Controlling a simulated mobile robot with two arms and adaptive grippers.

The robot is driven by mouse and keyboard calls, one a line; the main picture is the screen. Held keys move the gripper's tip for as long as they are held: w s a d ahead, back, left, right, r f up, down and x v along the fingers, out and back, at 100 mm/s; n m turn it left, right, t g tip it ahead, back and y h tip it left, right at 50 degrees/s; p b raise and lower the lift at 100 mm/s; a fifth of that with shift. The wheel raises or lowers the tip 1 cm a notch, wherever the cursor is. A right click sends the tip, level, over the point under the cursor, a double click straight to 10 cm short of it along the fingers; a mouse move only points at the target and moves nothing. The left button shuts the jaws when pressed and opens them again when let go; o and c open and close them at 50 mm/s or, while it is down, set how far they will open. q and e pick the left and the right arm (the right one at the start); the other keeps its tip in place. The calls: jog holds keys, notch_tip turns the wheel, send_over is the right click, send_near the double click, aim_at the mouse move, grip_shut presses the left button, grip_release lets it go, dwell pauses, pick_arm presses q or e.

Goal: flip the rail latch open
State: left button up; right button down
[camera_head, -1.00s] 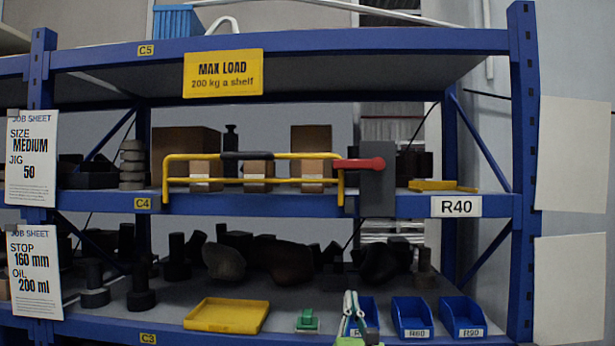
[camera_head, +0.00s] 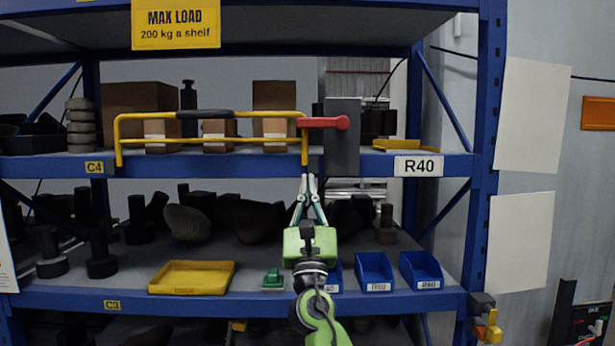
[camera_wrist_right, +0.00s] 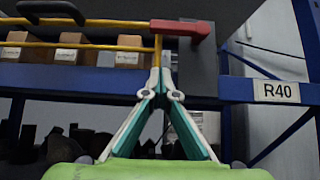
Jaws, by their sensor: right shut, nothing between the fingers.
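The red rail latch (camera_head: 326,122) lies level at the right end of the yellow rail (camera_head: 212,140), reaching across a grey upright plate (camera_head: 342,160). The latch also shows at the top of the right wrist view (camera_wrist_right: 181,28). My right gripper (camera_head: 309,178) is shut and empty, pointing up just below the shelf edge, under the latch and the rail's right post. In the right wrist view its fingertips (camera_wrist_right: 160,70) meet near the foot of that post, below the latch. I cannot tell whether they touch it. My left gripper is not in view.
Cardboard boxes (camera_head: 140,108) stand behind the rail. The blue shelf beam (camera_head: 240,166) carries an R40 label (camera_head: 418,166). Below are a yellow tray (camera_head: 192,277), a green item (camera_head: 272,278) and blue bins (camera_head: 374,270). A blue post (camera_head: 484,150) stands at right.

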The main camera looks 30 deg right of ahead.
aim_at(307, 142)
jog(key=p+x, duration=0.2)
jog(key=x, duration=0.6)
jog(key=shift+s+r, duration=0.1)
jog(key=shift+s, duration=0.05)
notch_tip(307, 142, up, 2)
jog(key=shift+r+p, duration=0.15)
jog(key=shift+p, duration=0.95)
jog(key=shift+s+a+r+p, duration=0.1)
jog(key=shift+r+p, duration=0.3)
jog(key=shift+r, duration=0.25)
jog(key=shift+f, duration=0.1)
